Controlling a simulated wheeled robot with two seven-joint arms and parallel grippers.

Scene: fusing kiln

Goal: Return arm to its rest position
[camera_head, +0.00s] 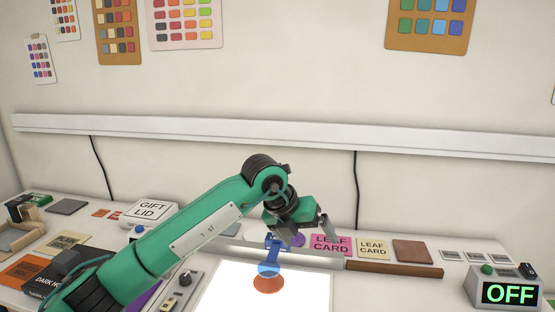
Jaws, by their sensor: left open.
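My left arm reaches in from the lower left across the worktable. Its gripper (300,238) is open above the back edge of a bright white panel (235,290). Below and near it are a dark blue piece (274,244), a light blue round piece (268,268) and an orange-brown round piece (269,285) overlapping on the panel. I cannot tell whether a finger touches the dark blue piece. A purple piece (298,240) shows by the fingers. My right gripper is not in view.
A bar with a brown handle (395,269) lies behind the panel. Leaf cards (373,248) and a brown tile (412,251) lie at the back. A box reading OFF (510,292) stands at right.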

